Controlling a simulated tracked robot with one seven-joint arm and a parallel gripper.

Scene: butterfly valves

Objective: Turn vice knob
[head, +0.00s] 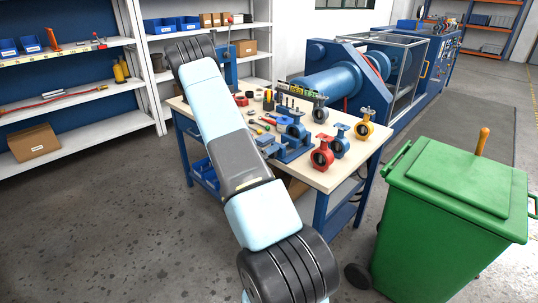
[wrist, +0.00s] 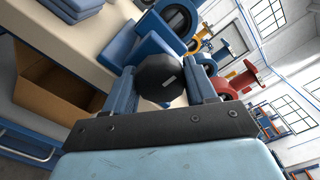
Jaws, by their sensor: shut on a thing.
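The vice knob (wrist: 160,79) is a black round knob, seen end-on in the middle of the wrist view. My gripper (wrist: 161,84) has one blue finger on each side of it and is shut on it. The blue vice (wrist: 146,46) shows just behind the knob. In the head view the vice (head: 291,148) sits near the front edge of the workbench. There, my arm hides my gripper and the knob.
The workbench (head: 322,178) carries red, blue and yellow butterfly valves right of the vice, with small tools behind. A cardboard box (wrist: 48,85) lies below the top. A green bin (head: 450,215) stands at right, shelves at left. Open floor lies in front.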

